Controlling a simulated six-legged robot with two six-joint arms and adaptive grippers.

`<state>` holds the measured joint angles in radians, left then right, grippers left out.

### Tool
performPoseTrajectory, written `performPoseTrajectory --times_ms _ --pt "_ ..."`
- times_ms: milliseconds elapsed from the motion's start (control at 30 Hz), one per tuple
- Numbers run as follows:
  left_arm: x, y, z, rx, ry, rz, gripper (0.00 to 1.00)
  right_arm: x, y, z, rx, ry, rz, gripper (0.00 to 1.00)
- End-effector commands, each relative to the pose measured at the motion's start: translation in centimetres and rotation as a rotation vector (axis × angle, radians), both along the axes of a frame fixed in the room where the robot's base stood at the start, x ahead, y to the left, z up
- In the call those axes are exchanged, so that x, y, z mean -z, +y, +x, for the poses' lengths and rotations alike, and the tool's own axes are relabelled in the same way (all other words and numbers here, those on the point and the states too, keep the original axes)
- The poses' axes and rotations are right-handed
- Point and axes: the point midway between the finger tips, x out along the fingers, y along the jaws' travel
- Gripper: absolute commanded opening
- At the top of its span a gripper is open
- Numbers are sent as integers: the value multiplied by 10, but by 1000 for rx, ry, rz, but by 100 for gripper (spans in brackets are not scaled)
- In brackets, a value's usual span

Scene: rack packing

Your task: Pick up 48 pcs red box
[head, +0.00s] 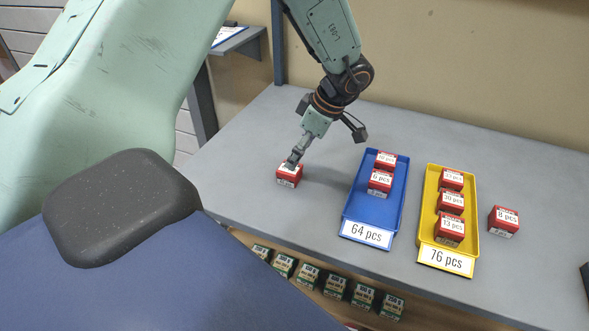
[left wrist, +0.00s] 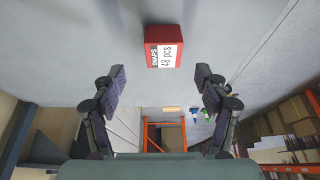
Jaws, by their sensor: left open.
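The 48 pcs red box (head: 288,178) sits on the grey table at the left of the trays in the head view. In the left wrist view the 48 pcs box (left wrist: 165,47) lies ahead of the fingers, its white label readable. My left gripper (head: 293,160) is over the box in the head view and hides part of its top. In the left wrist view the left gripper (left wrist: 161,85) is open, its two fingers wide apart with nothing between them. I cannot tell whether a finger touches the box. My right gripper is not in view.
A blue tray (head: 393,218) labelled 64 pcs holds two red boxes. A yellow tray (head: 470,222) labelled 76 pcs holds three. An 8 pcs red box (head: 503,221) stands right of it. Several green-and-white boxes (head: 308,275) line a lower shelf. The table (head: 250,135) around the 48 pcs box is clear.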

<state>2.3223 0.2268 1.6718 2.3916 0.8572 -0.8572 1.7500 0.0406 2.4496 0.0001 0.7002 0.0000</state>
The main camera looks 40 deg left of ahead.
Motion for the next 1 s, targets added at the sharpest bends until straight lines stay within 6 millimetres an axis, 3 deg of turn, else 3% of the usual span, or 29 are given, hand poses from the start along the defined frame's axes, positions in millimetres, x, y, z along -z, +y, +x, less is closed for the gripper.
performPoseTrajectory --times_ms 600,833,1000 --pt "64 21 -10 0 1 0 74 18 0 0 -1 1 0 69" --pt "65 22 -8 0 -1 1 74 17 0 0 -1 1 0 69" --pt "65 22 -7 0 0 1 59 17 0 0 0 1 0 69"
